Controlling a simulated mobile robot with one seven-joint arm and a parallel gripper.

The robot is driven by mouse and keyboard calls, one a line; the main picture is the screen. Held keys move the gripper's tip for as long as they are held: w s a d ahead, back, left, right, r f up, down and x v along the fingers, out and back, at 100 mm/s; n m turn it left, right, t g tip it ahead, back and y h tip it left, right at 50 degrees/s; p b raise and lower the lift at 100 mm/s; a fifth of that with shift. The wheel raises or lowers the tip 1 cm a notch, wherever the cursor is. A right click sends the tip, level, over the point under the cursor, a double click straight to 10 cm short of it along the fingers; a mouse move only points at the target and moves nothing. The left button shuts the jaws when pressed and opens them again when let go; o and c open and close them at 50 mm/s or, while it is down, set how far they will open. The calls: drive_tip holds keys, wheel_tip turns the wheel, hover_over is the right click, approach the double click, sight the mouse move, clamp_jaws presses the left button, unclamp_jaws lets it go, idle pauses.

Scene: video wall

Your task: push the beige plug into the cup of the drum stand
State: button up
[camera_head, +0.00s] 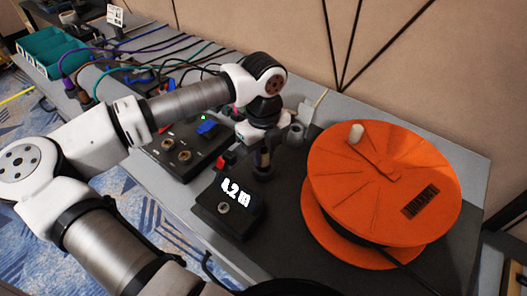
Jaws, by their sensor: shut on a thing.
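My gripper (263,160) points down between the black display box and the orange cable drum (385,190). It is shut on a small brownish-beige piece (265,157), which looks like the beige plug and is mostly hidden by the fingers. A small dark round piece (263,174) shows right under the fingertips; it may be the cup of the drum stand. I cannot tell whether the plug touches it or is inside it. The drum lies tilted, with a pale knob (356,133) on its upper face.
A black display box (229,208) reading 4.2 m stands just left of and in front of my gripper. A black socket panel (185,150) lies farther left. Coloured cables run to a teal bin (52,52) at the back left. The wall is close behind the bench.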

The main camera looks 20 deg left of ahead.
drive_tip(key=shift+f+b, duration=0.45)
drive_tip(key=shift+b, duration=0.35)
drive_tip(key=o, duration=1.1)
drive_tip(key=shift+c, duration=0.2)
wheel_tip(320, 180, up, 14)
drive_tip(key=shift+b, duration=0.35)
drive_tip(key=shift+f, duration=0.15)
